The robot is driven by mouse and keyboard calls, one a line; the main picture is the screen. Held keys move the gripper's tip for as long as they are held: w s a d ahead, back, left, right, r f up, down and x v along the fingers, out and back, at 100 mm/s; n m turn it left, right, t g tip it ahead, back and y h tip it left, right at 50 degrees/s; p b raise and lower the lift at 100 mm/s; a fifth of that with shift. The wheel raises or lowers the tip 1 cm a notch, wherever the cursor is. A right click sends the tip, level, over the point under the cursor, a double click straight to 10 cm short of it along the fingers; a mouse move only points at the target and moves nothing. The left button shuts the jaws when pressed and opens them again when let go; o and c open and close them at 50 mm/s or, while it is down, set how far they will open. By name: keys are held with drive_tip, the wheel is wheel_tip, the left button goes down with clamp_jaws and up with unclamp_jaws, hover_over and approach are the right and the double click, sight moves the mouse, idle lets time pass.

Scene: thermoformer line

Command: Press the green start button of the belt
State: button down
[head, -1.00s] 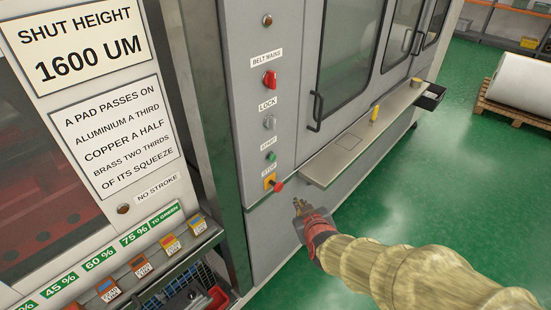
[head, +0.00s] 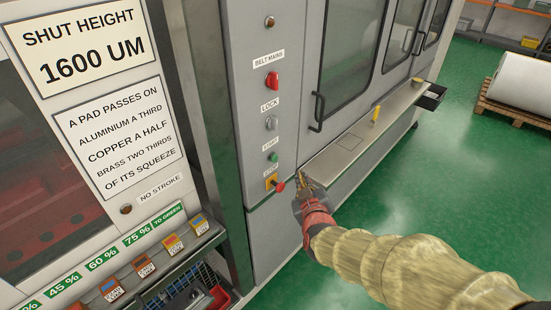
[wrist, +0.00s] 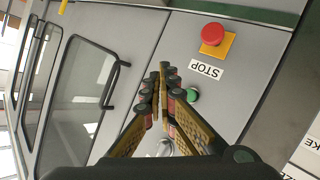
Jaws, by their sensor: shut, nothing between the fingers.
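The green start button (head: 273,157) sits on the grey control panel, below the START label (head: 270,143) and above the red stop button (head: 279,186) on its yellow plate. In the wrist view the green button (wrist: 192,95) is just right of my fingertips, near the STOP label (wrist: 206,70). My gripper (head: 304,182) is shut and empty. In the head view it is to the right of and a little below the green button. I see no contact with the button.
Above the start button are the lock switch (head: 271,123) and the red belt mains knob (head: 272,81). A metal shelf (head: 335,158) juts out right of the panel, close to my gripper. A door handle (head: 317,112) stands above it. Green floor lies open to the right.

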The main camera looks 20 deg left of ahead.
drive_tip(key=w+a+p, duration=0.1)
drive_tip(key=w+a, duration=0.1)
drive_tip(key=a, duration=0.4)
drive_tip(key=shift+w+a, duration=0.25)
drive_tip(key=shift+w, duration=0.05)
drive_tip(key=shift+a+p, duration=0.1)
drive_tip(key=shift+p, duration=0.2)
idle(1.0)
drive_tip(key=shift+w+a, duration=0.2)
drive_tip(key=shift+a, duration=0.1)
drive_tip(key=shift+w+a, duration=0.2)
drive_tip(key=shift+a, duration=0.3)
idle(0.8)
drive_tip(key=shift+d, duration=0.15)
drive_tip(key=shift+s+d, duration=0.4)
drive_tip(key=shift+d, duration=0.35)
drive_tip(key=d, duration=0.1)
drive_tip(key=s+d, duration=0.1)
drive_tip(key=d, duration=0.1)
drive_tip(key=s+d+b, duration=0.1)
drive_tip(key=shift+d, duration=0.3)
